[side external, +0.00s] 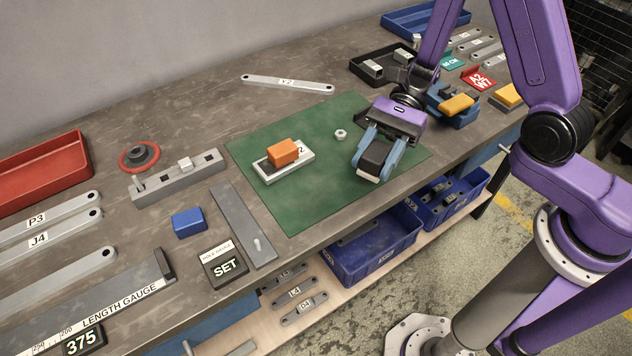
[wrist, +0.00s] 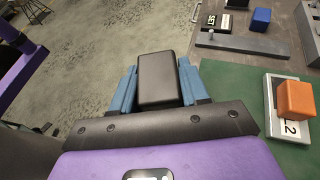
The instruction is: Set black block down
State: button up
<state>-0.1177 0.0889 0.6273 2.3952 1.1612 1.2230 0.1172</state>
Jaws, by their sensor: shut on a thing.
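My gripper (side external: 378,157) is shut on the black block (side external: 374,156), with one blue finger on each side of it. In the wrist view the block (wrist: 158,80) sits between the two blue fingers (wrist: 158,88). In the side view the block is over the right front part of the green mat (side external: 285,208), near the bench's front edge. I cannot tell whether its underside touches the mat.
An orange block (side external: 284,151) sits on a light labelled plate (side external: 300,163) on the mat. A blue block (side external: 188,222) and SET gauge (side external: 223,265) are to the left. The mat's front left is clear. Blue bins (side external: 375,249) stand below the bench edge.

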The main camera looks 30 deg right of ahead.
jog(key=w+a+f, duration=0.3)
jog(key=w+a, duration=0.1)
jog(key=w, duration=0.2)
send_over(316, 189)
jog(key=f, duration=0.2)
jog(key=s+f, duration=0.1)
jog(key=f, duration=0.1)
jog(key=shift+d+f, duration=0.2)
jog(key=shift+f, duration=0.1)
jog(key=shift+w+a+f, duration=0.25)
jog(key=shift+w+f, duration=0.25)
jog(key=shift+f, duration=1.6)
jog(key=shift+f, duration=0.15)
jog(key=o, duration=1.1)
jog(key=shift+c, duration=0.2)
